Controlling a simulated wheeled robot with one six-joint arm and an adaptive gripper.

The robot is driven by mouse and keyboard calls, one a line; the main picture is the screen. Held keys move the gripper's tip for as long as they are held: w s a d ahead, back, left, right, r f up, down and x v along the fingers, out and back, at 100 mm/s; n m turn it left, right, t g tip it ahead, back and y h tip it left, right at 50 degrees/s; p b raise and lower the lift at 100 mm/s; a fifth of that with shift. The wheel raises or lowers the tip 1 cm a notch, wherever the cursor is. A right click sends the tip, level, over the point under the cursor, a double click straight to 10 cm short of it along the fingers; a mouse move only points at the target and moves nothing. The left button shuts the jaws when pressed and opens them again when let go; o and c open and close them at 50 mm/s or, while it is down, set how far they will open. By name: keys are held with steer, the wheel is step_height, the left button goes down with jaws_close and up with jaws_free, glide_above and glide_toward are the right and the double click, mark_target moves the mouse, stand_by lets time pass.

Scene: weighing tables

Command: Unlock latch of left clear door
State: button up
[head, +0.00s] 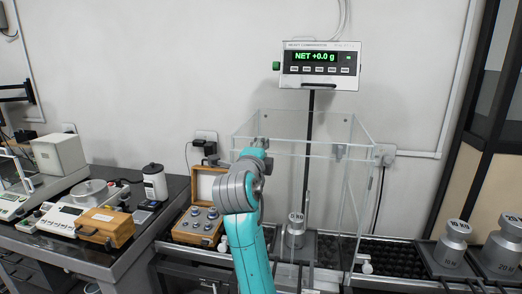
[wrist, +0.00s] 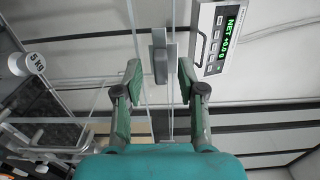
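The clear enclosure (head: 358,190) stands behind my arm in the head view, with clear doors and a metal weight (head: 295,230) inside. In the wrist view, a grey latch-like block (wrist: 160,57) sits on the clear panel edges, between and just beyond my fingertips. My gripper (wrist: 158,78) is open, one finger on each side of the block's line, with a gap to each; nothing is held. In the head view my arm hides most of the gripper and part of the enclosure's left side. I cannot tell whether the latch is locked.
The display (head: 321,66) above the enclosure reads NET +0.0 g. Left are an open wooden box of weights (head: 197,225), a closed wooden case (head: 102,228) and a dark bench. Large weights (head: 453,247) stand at right.

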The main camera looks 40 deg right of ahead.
steer(key=v, duration=1.2)
stand_by(0.3)
